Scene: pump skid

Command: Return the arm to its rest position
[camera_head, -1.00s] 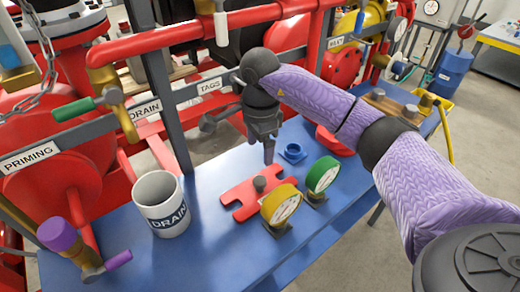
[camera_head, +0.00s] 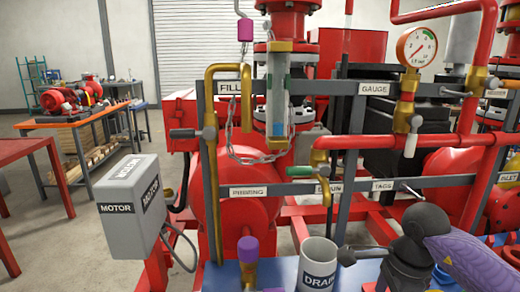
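My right arm (camera_head: 466,262), in a purple patterned sleeve with dark joints, comes in at the lower right of the head view. It reaches over the blue bench (camera_head: 225,276). My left arm and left gripper do not show. The white mug marked DRAIN (camera_head: 318,268) stands on the bench to the left of my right arm, apart from it.
The red pump skid fills the middle, with a pressure gauge (camera_head: 416,47) at upper right and a green-handled valve (camera_head: 300,171). A grey MOTOR box (camera_head: 131,205) stands at left. An orange-topped table (camera_head: 75,117) is behind it. Open floor lies at left.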

